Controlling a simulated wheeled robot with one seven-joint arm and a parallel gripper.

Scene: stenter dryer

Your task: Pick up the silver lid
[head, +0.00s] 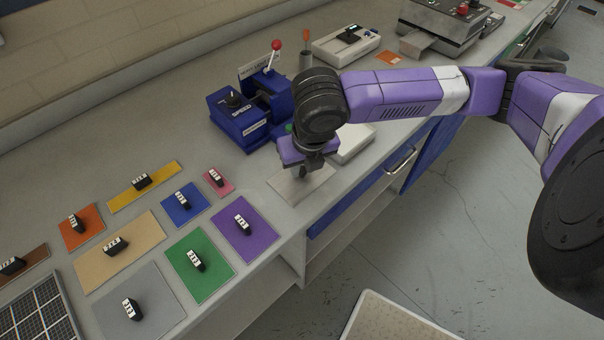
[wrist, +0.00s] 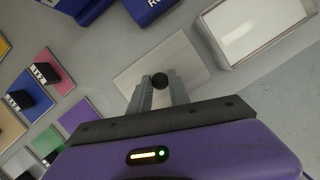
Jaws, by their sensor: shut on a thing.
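The silver lid (head: 290,188) is a thin flat square plate on or just above the grey counter, near its front edge. It also shows in the wrist view (wrist: 185,55), with a round black knob (wrist: 160,80) on it. My gripper (head: 303,171) points down over the lid. In the wrist view my gripper's fingers (wrist: 160,88) sit on either side of the knob and are shut on it. I cannot tell whether the lid touches the counter. In the head view the knob is mostly hidden by my gripper.
A blue device (head: 240,118) with a red-knobbed lever is behind my gripper. Several coloured mats with black clips, such as a purple mat (head: 258,247), lie to the left. A blue drawer (head: 350,195) is below the counter edge.

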